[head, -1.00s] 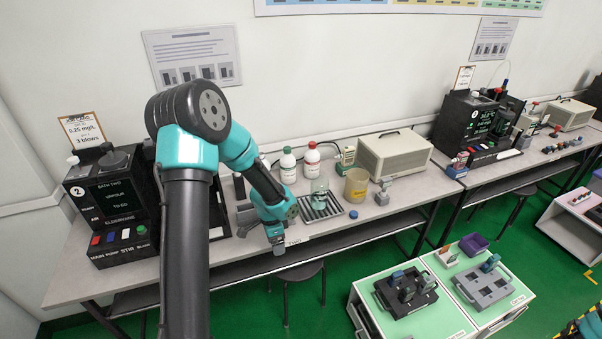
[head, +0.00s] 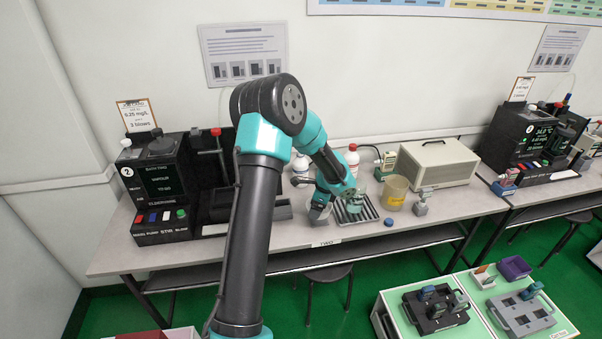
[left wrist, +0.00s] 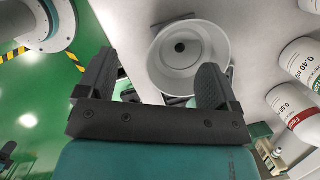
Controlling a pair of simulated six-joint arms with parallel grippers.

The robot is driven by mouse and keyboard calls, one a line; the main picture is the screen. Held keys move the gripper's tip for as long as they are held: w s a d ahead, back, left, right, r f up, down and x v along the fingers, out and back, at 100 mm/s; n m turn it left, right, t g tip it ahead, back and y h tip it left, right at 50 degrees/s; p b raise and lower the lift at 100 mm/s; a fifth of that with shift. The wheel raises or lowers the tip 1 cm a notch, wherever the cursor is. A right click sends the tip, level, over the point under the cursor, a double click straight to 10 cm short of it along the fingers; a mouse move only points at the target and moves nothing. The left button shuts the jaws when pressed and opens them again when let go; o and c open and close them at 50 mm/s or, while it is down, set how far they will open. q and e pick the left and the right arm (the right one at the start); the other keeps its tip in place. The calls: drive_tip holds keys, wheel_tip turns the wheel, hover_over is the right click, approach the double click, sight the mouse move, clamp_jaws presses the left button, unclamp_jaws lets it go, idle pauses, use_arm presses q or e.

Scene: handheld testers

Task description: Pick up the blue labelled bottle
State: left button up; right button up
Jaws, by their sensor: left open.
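I cannot make out a blue label on any bottle in the current views. In the head view, a white bottle (head: 300,164) is partly hidden behind my left arm, and a red-labelled bottle (head: 352,158) stands to its right. In the left wrist view, a white bottle marked 0.40 (left wrist: 300,62) and a red-labelled bottle (left wrist: 293,108) are at the right edge, outside the fingers. My left gripper (head: 322,200), also in the left wrist view (left wrist: 153,80), is open. A pale round vessel (left wrist: 165,70) shows beyond and between its fingers; contact is not visible. My right gripper is not in view.
A drain tray (head: 368,217) with a greenish beaker (head: 354,206) and a yellowish cup (head: 396,190) stand right of the gripper. A black instrument (head: 160,185) is at left and a beige box (head: 437,163) at right. The bench front has some clear room.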

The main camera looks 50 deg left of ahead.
use_arm(q)
drive_tip(key=w+a+r+m+y, duration=0.1)
drive_tip(key=w+a+m+y, duration=0.3)
drive_tip(key=a, duration=0.4)
drive_tip(key=m+y, duration=0.2)
drive_tip(key=y, duration=0.4)
approach(305, 165)
drive_tip(key=x, duration=0.4)
drive_tip(key=shift+a+f, duration=0.2)
drive_tip(key=shift+a, duration=0.1)
drive_tip(key=shift+w+a+r+t, duration=0.15)
drive_tip(key=shift+w+a+t, duration=0.05)
drive_tip(key=shift+t, duration=0.1)
drive_tip(key=shift+x, duration=1.1)
drive_tip(key=shift+s+x, duration=0.1)
drive_tip(key=shift+x, duration=1.25)
drive_tip(key=shift+s+x, duration=0.15)
drive_tip(key=shift+x, duration=1.15)
drive_tip(key=shift+d, duration=0.1)
